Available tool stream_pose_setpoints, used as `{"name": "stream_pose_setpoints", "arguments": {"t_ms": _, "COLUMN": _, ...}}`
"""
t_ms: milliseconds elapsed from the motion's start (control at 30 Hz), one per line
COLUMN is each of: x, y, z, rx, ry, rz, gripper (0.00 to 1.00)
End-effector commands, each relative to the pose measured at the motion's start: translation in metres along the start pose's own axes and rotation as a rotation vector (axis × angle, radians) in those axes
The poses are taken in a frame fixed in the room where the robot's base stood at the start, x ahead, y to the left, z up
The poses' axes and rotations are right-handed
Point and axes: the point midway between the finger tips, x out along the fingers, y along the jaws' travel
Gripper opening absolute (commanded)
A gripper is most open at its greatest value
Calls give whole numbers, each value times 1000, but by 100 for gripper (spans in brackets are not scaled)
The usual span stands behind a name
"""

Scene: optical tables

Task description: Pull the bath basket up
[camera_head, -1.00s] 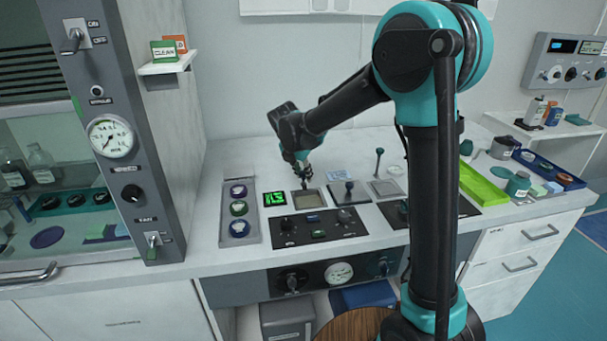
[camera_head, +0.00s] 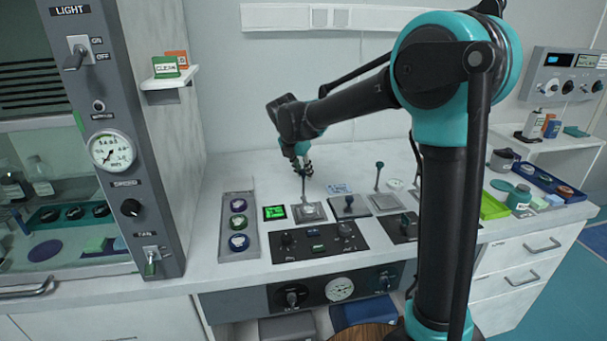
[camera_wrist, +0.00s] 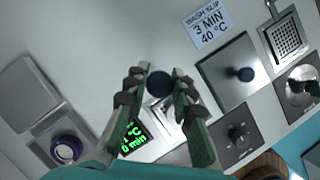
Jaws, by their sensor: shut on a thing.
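My gripper (camera_head: 301,168) is above the bath (camera_head: 308,217) on the bench in the head view. It is shut on the dark knob at the top of the bath basket's thin upright handle (camera_head: 304,187). The knob also shows between the fingertips in the wrist view (camera_wrist: 159,84). The handle runs down to a pale grey basket (camera_head: 308,209) at the bath's mouth. How far the basket stands out of the bath is hard to tell. In the wrist view the fingers partly hide the bath and basket.
A green-lit display (camera_head: 274,212) sits left of the bath, beside a tray of round caps (camera_head: 239,222). A lid with a knob (camera_head: 349,206) and a perforated square with a tall knobbed rod (camera_head: 380,175) stand to the right. A control panel (camera_head: 320,242) lies in front.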

Motion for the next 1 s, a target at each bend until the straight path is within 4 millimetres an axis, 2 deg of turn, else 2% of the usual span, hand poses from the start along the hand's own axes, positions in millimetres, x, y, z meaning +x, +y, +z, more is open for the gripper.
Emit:
{"name": "stream_pose_setpoints", "arguments": {"t_ms": 33, "x": -2, "y": 1, "z": 2, "rx": -1, "ry": -5, "rz": 2, "gripper": 28}}
{"name": "stream_pose_setpoints", "arguments": {"t_ms": 200, "x": -1, "y": 1, "z": 2, "rx": -1, "ry": -3, "rz": 1, "gripper": 46}}
{"name": "stream_pose_setpoints", "arguments": {"t_ms": 567, "x": -6, "y": 1, "z": 1, "rx": -1, "ry": -2, "rz": 1, "gripper": 46}}
{"name": "stream_pose_setpoints", "arguments": {"t_ms": 667, "x": -18, "y": 1, "z": 1, "rx": -1, "ry": -2, "rz": 1, "gripper": 46}}
{"name": "stream_pose_setpoints", "arguments": {"t_ms": 1000, "x": -85, "y": 1, "z": 1, "rx": -1, "ry": -3, "rz": 2, "gripper": 46}}
